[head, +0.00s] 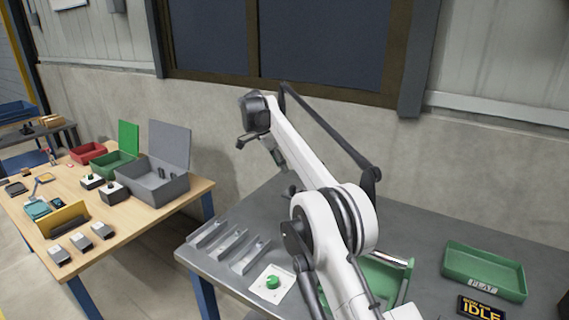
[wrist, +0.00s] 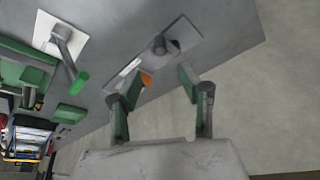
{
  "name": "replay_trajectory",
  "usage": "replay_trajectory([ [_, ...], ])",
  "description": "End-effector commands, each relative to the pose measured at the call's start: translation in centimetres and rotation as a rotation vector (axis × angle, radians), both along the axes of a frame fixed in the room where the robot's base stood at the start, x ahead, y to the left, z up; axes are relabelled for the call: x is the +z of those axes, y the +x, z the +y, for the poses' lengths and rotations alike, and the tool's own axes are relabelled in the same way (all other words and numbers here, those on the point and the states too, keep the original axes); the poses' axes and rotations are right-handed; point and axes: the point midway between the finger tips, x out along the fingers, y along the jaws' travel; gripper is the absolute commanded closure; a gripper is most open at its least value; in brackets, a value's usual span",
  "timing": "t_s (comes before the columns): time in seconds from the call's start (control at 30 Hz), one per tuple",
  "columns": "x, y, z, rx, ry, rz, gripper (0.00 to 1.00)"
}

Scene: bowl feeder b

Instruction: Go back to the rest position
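The grey table carries grey channels (head: 230,245), a green knob (head: 272,281) on a white plate, a green tray (head: 484,270) and an IDLE sign (head: 480,308). A wooden table (head: 140,212) at left holds bins and a grey open box (head: 152,182). A wall stands behind.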

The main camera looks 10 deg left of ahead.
Motion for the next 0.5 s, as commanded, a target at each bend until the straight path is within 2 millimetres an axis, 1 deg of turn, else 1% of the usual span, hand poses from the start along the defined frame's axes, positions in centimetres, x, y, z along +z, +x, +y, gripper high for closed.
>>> replay_trajectory([
  [0.07, 0.4, 0.0, -0.3, 0.004, 0.002, 0.001, 0.61],
  [0.17, 1.7, 0.0, -1.3, 0.024, 0.007, 0.004, 0.61],
  [0.37, 5.9, -0.7, -4.9, 0.105, 0.029, 0.013, 0.61],
  [0.5, 8.7, -1.7, -7.7, 0.169, 0.042, 0.017, 0.61],
])
